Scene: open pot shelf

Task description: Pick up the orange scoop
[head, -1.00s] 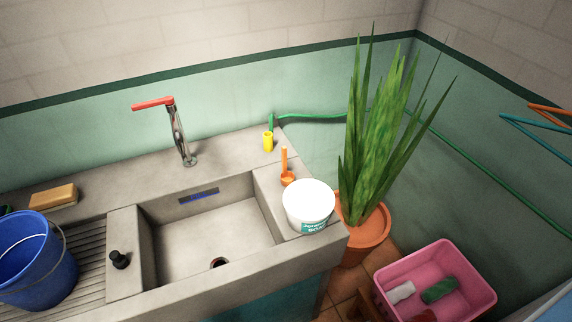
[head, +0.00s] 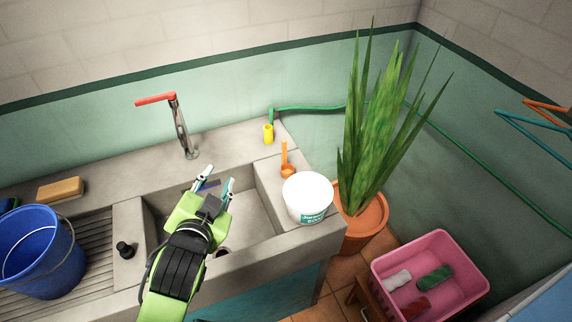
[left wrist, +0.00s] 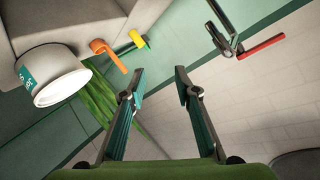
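The orange scoop (head: 286,161) stands with its handle up on the sink's right ledge, just behind the white tub (head: 308,197). In the left wrist view the scoop (left wrist: 107,53) is at the upper left, beside the tub (left wrist: 52,76). My left gripper (head: 216,178) is over the sink basin, left of the scoop and apart from it. Its two fingers are spread with nothing between them, as the left wrist view (left wrist: 157,78) also shows. My right gripper is not in view.
A yellow cylinder (head: 268,134) on a green hose stands behind the scoop. A chrome faucet (head: 182,128) with a red lever rises behind the basin. A potted plant (head: 362,222) stands right of the sink. A blue bucket (head: 38,250) is at the left.

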